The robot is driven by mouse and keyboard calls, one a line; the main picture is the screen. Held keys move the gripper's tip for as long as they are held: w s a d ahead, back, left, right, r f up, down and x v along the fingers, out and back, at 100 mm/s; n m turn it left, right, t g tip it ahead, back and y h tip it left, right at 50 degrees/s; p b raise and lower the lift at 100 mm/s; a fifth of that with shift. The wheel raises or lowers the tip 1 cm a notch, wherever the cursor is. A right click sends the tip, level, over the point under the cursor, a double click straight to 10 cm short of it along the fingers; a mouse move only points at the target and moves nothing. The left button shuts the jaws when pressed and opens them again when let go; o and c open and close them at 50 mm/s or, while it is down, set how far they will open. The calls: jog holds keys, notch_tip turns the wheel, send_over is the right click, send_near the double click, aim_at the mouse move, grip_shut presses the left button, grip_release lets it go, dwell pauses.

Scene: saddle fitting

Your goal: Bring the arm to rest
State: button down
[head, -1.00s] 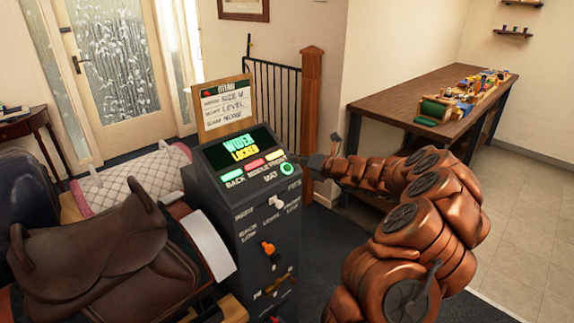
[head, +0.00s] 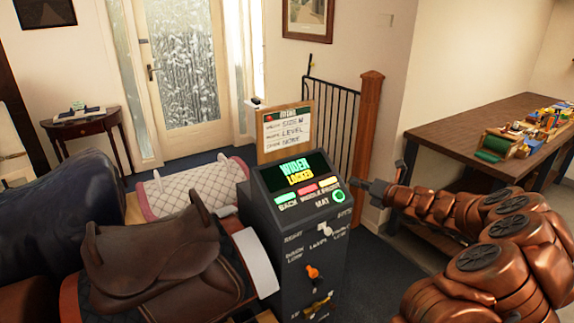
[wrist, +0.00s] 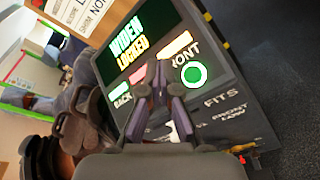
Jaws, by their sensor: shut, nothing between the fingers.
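My copper-coloured arm reaches in from the right in the head view. My gripper (head: 362,186) is at the right side of the dark control box (head: 268,238), near its upper panel. In the wrist view my gripper (wrist: 160,85) points at the panel, its fingers close together with nothing between them. I cannot tell whether it touches the box. The screen (head: 296,172) reads WIDEN LOCKED in green and yellow. Below it are green, red and yellow lit patches and a round green button (head: 338,195). An orange lever (head: 312,271) and a white lever (head: 325,229) sit on the front.
A brown saddle (head: 160,262) is left of the box, with a quilted pink-edged pad (head: 190,189) behind. A card board (head: 286,130) stands behind the screen. A wooden bench (head: 460,130) with coloured items is at right. A railing (head: 325,120) stands behind the box.

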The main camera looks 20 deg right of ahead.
jog(key=s+a+r+n+g+y, duration=0.2)
jog(key=a+r+n+g+y, duration=0.3)
jog(key=a, duration=0.6)
jog(key=s+a+r+n+y, duration=0.1)
jog(key=s+a+r+n, duration=0.1)
jog(key=a+n, duration=0.7)
jog(key=s+a+n+g, duration=0.6)
jog(key=s+a+n, duration=0.4)
jog(key=a, duration=0.6)
jog(key=s+a+f+n+g+h, duration=0.1)
jog(key=s+f+n+g+h, duration=0.15)
jog(key=s, duration=0.35)
jog(key=s+a+f+n+g+h, duration=0.1)
jog(key=s+n, duration=0.3)
jog(key=s, duration=0.2)
jog(key=s+a+f+n+g+h, duration=0.1)
jog(key=s+f+n, duration=0.15)
jog(key=s, duration=0.45)
jog(key=s+d+f+n+g+h, duration=0.1)
jog(key=s+d+f+n+h, duration=0.1)
jog(key=s+d+n+h, duration=0.4)
jog(key=s+d+n, duration=0.1)
jog(key=s+d, duration=0.3)
jog(key=s, duration=0.2)
jog(key=shift+s+f+n+g, duration=0.25)
jog(key=shift+s+n+g, duration=0.1)
jog(key=shift+n, duration=0.05)
